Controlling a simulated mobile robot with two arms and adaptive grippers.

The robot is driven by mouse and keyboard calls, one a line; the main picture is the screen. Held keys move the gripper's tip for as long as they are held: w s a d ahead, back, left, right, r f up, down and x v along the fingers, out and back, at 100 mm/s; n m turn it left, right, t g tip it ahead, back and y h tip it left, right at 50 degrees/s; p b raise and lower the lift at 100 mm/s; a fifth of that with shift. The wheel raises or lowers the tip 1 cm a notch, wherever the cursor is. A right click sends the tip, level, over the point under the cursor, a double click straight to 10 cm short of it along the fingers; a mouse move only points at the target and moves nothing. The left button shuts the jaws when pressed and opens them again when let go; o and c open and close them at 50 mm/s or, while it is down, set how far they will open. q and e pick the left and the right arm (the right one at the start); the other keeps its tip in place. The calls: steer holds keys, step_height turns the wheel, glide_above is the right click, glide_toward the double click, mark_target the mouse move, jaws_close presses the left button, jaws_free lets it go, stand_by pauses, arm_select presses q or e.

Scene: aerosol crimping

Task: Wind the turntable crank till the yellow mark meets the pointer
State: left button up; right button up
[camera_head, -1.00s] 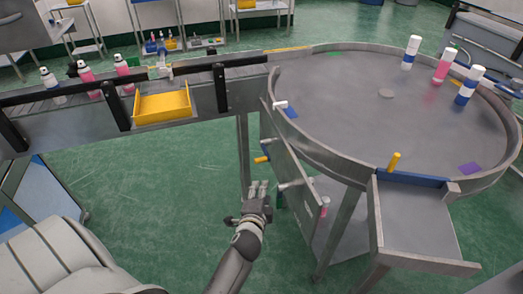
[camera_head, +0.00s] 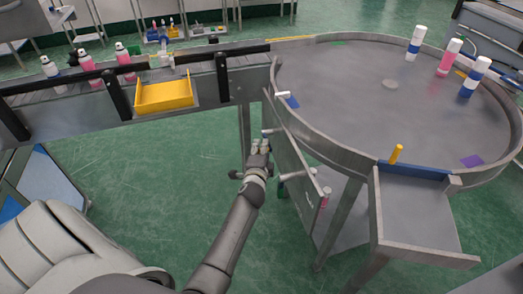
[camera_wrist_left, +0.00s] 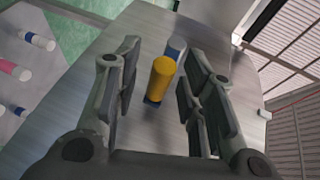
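The grey round turntable (camera_head: 340,110) is at the right in the head view. Its floor carries blue (camera_head: 290,102), green and purple (camera_head: 471,161) patches, and a yellowish patch (camera_head: 461,73) partly behind the bottles. My left gripper (camera_head: 262,143) is beside the panel below the rim. In the left wrist view, it is open (camera_wrist_left: 158,95) around a yellow crank knob (camera_wrist_left: 162,75), with gaps on both sides. My right gripper is not in view.
Several bottles, including a pink one (camera_head: 450,58), stand on the turntable's far right. A conveyor (camera_head: 210,92) with a yellow tray (camera_head: 163,100) and more bottles runs left. A grey chute (camera_head: 415,215) juts from the front. Green floor lies open left of the panel.

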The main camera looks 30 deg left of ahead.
arm_select(q)
steer(key=shift+w+a+f, duration=0.1)
steer(key=shift+w+a, duration=0.1)
steer(key=shift+w, duration=0.1)
jaws_close()
